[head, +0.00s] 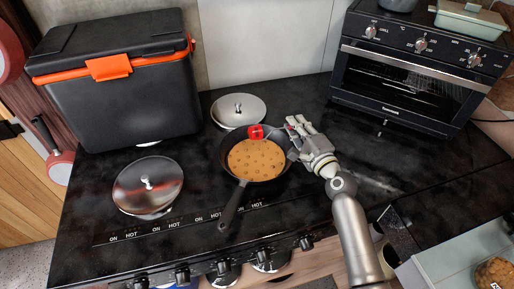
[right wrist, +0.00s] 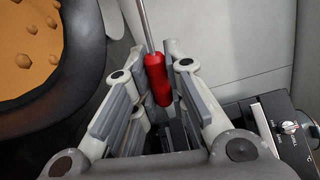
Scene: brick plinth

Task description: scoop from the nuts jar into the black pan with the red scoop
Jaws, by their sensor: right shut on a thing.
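The black pan (head: 232,199) sits on the black cooktop, its handle toward the front. It holds a tan-orange layer dotted with small lumps; it also shows in the right wrist view (right wrist: 93,66). My right gripper (head: 292,129) is at the pan's right far side, shut on the red handle of the scoop (right wrist: 157,78). A thin metal shaft runs up from the handle. The scoop's red head (head: 256,131) is over the pan's far edge; any contents cannot be made out. The nuts jar (head: 495,272) is at the bottom right corner, partly cut off. My left gripper is out of view.
A steel lid (head: 238,110) lies behind the pan and another (head: 148,186) to its left. A black cooler with orange trim (head: 110,100) stands at back left. A toaster oven (head: 408,75) stands at back right.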

